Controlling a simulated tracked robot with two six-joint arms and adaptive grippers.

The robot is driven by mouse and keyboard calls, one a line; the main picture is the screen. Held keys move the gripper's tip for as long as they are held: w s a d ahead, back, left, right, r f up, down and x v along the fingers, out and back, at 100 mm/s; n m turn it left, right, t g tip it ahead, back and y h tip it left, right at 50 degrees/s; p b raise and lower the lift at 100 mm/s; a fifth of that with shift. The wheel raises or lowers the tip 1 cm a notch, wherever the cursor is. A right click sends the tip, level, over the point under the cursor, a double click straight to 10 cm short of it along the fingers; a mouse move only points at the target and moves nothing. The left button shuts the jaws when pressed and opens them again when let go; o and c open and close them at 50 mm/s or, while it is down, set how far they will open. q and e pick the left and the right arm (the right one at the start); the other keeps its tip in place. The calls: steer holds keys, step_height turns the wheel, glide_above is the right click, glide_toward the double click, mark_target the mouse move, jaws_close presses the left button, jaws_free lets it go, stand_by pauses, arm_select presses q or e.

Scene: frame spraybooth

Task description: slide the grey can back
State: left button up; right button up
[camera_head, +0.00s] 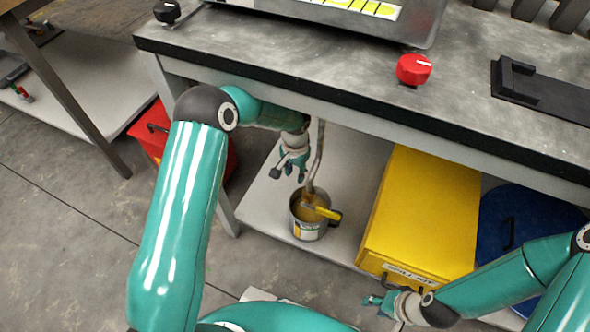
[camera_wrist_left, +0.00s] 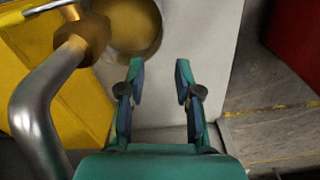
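The grey can (camera_head: 308,230) stands upright on the pale lower shelf under the bench, left of the yellow box. In the left wrist view my left gripper (camera_wrist_left: 160,78) is open and empty, with the can's round mouth (camera_wrist_left: 130,25) ahead. My right gripper (camera_head: 376,303) is at the lower middle, in front of the yellow box; its fingers are too small to read.
The bench edge (camera_head: 360,118) overhangs the shelf. The bent rod (camera_wrist_left: 38,105) shows close beside my left gripper. A yellow box (camera_head: 425,215) and a blue round container (camera_head: 520,230) stand right of the can. A red box (camera_head: 150,135) is at left. Bare shelf (camera_head: 255,195) lies left of the can.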

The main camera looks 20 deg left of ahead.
mark_target(294, 200)
arm_select(q)
steer(key=shift+a, duration=0.1)
step_height(294, 200, down, 17)
steer(key=b, duration=0.5)
steer(key=shift+s, duration=0.15)
jaws_close()
stand_by(0.5)
